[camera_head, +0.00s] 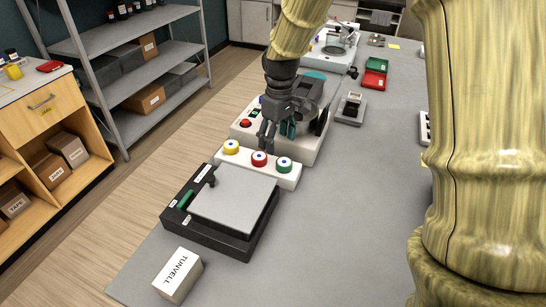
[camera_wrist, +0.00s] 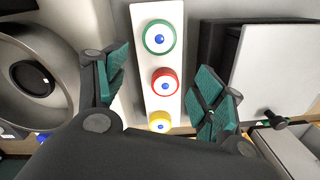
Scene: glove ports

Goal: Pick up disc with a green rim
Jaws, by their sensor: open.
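The disc with a green rim (camera_head: 284,165) has a white face and a blue centre. It sits at the right end of a white block (camera_head: 288,181). In the wrist view the green-rimmed disc (camera_wrist: 159,37) is at the top of the block, beyond the fingertips. My gripper (camera_head: 276,136) is open and empty, just behind the block. In the wrist view my gripper (camera_wrist: 165,70) has its fingers spread to either side of the block, with the red-rimmed disc (camera_wrist: 164,82) between them in the picture.
A yellow-rimmed disc (camera_head: 231,147) is at the block's left end. A black case with a grey lid (camera_head: 233,200) stands in front, and a white machine (camera_head: 307,149) stands close behind. A white TUNVELL box (camera_head: 178,275) is near the front.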

